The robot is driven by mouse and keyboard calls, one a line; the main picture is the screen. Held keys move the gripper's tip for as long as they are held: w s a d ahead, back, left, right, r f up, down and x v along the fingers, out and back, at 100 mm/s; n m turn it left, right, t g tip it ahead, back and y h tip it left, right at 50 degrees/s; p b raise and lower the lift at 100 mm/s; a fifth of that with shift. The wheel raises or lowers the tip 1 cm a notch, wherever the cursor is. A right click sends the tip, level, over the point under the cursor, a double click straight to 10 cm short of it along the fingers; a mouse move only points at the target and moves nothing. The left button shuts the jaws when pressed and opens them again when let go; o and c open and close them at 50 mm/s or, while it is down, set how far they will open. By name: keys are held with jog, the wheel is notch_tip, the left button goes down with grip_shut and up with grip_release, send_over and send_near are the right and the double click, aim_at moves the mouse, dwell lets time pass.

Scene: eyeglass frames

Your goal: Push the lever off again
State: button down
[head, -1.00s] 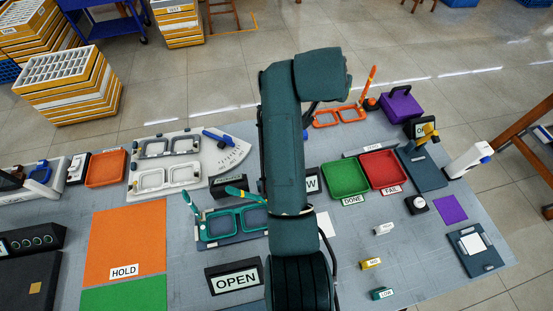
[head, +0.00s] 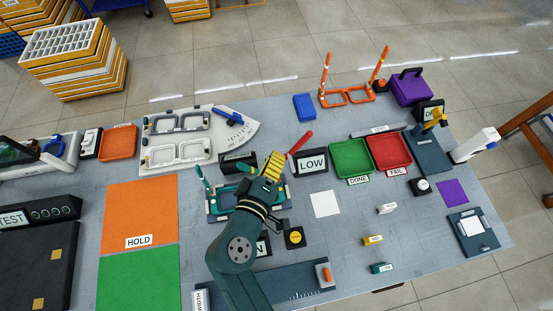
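A red lever-like bar (head: 300,142) slants up to the right beside the LOW sign (head: 312,163); its lower end is near my gripper and its base is hidden. My gripper (head: 274,165), with yellow-striped fingers, is just left of and below this bar. I cannot tell whether they touch, or whether the fingers are open or shut. Below and left of it, a teal eyeglass frame (head: 222,203) sits in a dark fixture, partly covered by my arm.
A yellow button box (head: 295,238) and a ruler plate with an orange slider (head: 323,275) are close to my arm. Green (head: 350,159) and red (head: 389,152) trays stand to the right. An orange frame with raised temples (head: 346,97) stands at the back. Bare table surrounds the white paper (head: 325,204).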

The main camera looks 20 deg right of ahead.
aim_at(293, 153)
jog(key=w+d+f+b, duration=0.1)
jog(key=w+d+f, duration=0.2)
jog(key=w+d, duration=0.2)
jog(key=shift+w+d, duration=0.2)
jog(key=shift+d, duration=0.95)
